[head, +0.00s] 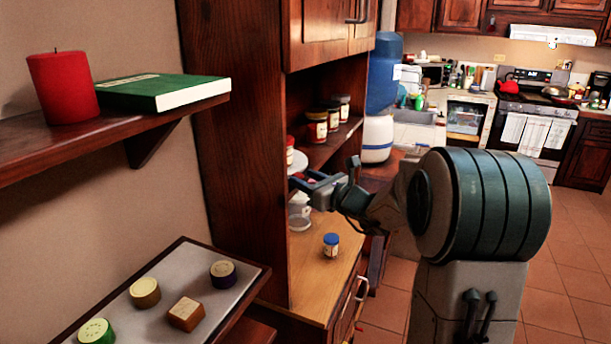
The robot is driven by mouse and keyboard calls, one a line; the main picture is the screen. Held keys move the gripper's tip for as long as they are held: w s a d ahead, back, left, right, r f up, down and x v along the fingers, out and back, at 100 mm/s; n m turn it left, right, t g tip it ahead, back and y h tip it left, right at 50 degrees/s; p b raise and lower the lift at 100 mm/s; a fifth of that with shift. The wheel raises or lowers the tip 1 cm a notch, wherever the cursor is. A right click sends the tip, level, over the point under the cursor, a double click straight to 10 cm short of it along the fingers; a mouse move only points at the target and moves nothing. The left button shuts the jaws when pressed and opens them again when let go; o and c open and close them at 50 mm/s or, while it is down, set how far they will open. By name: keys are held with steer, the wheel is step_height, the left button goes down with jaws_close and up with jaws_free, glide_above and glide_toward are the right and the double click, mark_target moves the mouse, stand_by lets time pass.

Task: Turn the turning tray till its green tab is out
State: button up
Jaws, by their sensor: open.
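My gripper (303,184) is open and reaches into the open middle of the wooden cabinet, at the height of its inner shelf. A pale, rounded piece with some red (299,163) shows just behind and above the fingers. It may be part of the turning tray, but I cannot tell. A jar with a red lid (290,149) stands by it, partly cut off by the cabinet's side panel. No green tab shows in this view. The cabinet side and my gripper hide much of that spot, and I cannot tell whether the fingers touch anything.
Several dark-lidded jars (318,126) stand on the inner shelf. Below are white containers (300,212) and a blue-lidded jar (331,244) on the cabinet's counter. The cabinet's side panel (232,130) is close left. A candle (63,88) and green book (160,90) sit on a wall shelf.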

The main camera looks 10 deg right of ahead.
steer(key=shift+w+a, duration=0.25)
steer(key=shift+w, duration=0.1)
jaws_close()
steer(key=shift+d, duration=0.1)
steer(key=shift+d, duration=0.15)
